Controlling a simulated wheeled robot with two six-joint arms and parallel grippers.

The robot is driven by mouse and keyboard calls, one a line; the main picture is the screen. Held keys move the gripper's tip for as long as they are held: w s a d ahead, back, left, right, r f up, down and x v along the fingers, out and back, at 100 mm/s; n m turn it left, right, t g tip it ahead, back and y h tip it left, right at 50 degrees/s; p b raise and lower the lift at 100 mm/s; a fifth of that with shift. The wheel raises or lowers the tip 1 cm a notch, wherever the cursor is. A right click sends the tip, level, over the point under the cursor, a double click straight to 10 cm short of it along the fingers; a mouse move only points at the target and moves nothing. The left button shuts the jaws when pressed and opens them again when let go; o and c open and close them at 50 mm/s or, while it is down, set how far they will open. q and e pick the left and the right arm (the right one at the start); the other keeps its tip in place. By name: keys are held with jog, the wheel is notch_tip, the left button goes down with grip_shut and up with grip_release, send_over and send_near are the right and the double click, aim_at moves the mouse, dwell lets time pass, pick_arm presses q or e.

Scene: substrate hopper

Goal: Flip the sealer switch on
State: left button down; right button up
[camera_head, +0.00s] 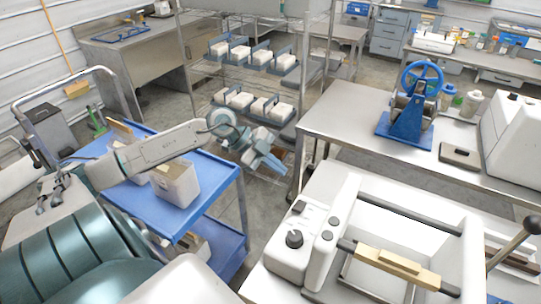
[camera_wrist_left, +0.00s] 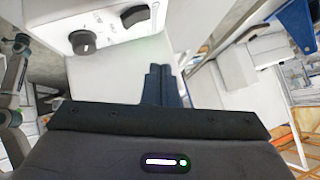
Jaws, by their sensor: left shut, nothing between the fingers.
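The white sealer (camera_head: 318,240) stands on the bench at the lower right of the head view. Its control box (camera_head: 285,262) carries a black knob (camera_head: 294,239) and a small black switch (camera_head: 299,206) behind it. In the left wrist view the knob (camera_wrist_left: 84,42) and the dark rocker switch (camera_wrist_left: 133,16) show near the top. I cannot tell which way the switch is set. My left gripper (camera_head: 278,167) is shut and empty, its blue fingers (camera_wrist_left: 160,85) together. It is in the air behind and left of the control box, apart from the switch. My right gripper is not in view.
A blue cart (camera_head: 222,193) with a box (camera_head: 176,184) stands left of the gripper. A wire rack (camera_head: 254,88) with trays of white blocks is behind. A blue press (camera_head: 408,115) stands on the metal table (camera_head: 345,112) at right. The sealer has a wooden-handled bar (camera_head: 400,264).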

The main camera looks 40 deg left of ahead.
pick_arm(q)
jog(key=v, duration=0.2)
jog(key=shift+w+a+r, duration=0.15)
jog(key=shift+a+r, duration=0.15)
jog(key=shift+r, duration=0.1)
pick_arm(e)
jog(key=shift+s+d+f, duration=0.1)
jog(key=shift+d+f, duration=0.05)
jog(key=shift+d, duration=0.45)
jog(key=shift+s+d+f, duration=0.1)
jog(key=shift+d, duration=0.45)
